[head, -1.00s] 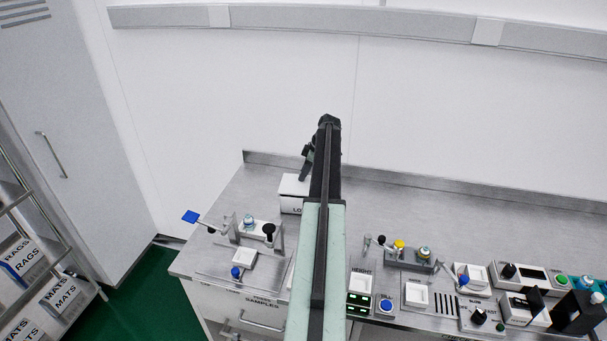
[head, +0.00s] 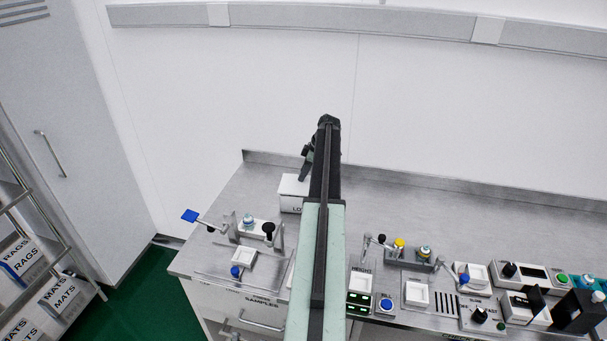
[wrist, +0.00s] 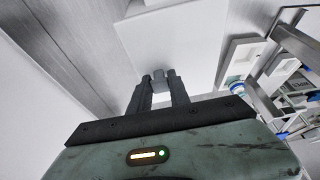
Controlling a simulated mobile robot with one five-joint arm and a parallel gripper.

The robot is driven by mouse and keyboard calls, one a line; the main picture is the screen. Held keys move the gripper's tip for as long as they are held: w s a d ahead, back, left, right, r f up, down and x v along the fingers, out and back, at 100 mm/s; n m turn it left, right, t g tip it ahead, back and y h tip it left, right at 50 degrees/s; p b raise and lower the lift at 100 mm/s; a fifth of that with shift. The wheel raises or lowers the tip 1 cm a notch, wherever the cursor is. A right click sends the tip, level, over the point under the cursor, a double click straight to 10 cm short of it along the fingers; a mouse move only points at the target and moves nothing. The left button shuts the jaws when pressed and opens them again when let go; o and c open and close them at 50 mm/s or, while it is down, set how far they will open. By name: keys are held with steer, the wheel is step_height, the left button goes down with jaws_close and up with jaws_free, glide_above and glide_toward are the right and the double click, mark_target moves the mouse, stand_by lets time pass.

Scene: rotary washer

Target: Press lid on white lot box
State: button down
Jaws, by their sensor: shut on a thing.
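The white lot box (head: 290,204) stands on the steel bench, left of my arm. Its front shows the letters "LO"; the rest is hidden behind my arm. Its white lid (wrist: 190,45) fills the middle of the wrist view. My gripper (head: 304,170) is above the box top in the head view. In the wrist view my gripper (wrist: 159,78) is shut on a small grey knob that appears to belong to the lid. The lid looks on or very close to the box; I cannot tell whether it is fully seated.
A steel fixture (head: 212,262) with a white tray and knobs stands at the bench's front left. Several devices, including a green-display unit (head: 359,302), line the front right. The back of the bench (head: 420,205) is clear up to the raised rear edge.

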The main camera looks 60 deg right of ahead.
steer(key=shift+f, duration=0.25)
stand_by(0.3)
steer(key=c, duration=1.1)
jaws_free()
steer(key=shift+c, duration=0.2)
steer(key=p+v, duration=0.7)
steer(key=v, duration=0.1)
steer(key=shift+w, duration=0.1)
steer(key=shift+f, duration=0.1)
